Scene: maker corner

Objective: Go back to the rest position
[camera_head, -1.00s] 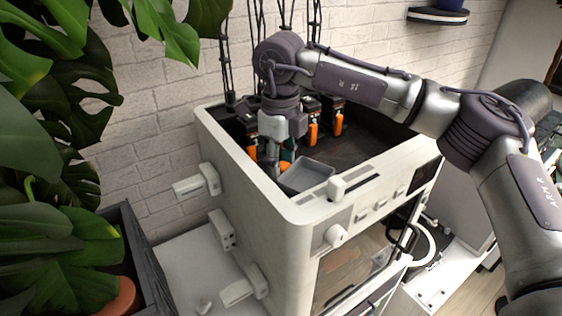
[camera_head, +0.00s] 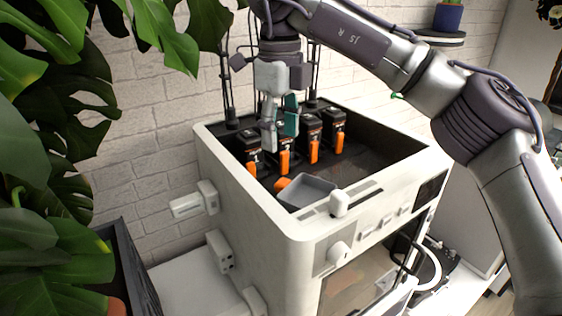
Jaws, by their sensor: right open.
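My right arm reaches in from the right, and my right gripper (camera_head: 279,138) points down over the open top of a white box-shaped machine (camera_head: 295,215). Its fingers are apart, with a teal pad showing on one, and I see nothing held between them. Behind and below the fingers, several black units with orange levers (camera_head: 313,152) stand in a row inside the machine's top. A small grey tray (camera_head: 307,191) sits at the near edge of the opening, with an orange piece beside it. My left gripper is not in view.
A large leafy plant (camera_head: 60,155) fills the left side, above a dark planter (camera_head: 133,268). A white brick wall (camera_head: 160,110) stands behind. A shelf with a blue pot (camera_head: 447,17) is at the upper right. White blocks stick out of the machine's left side.

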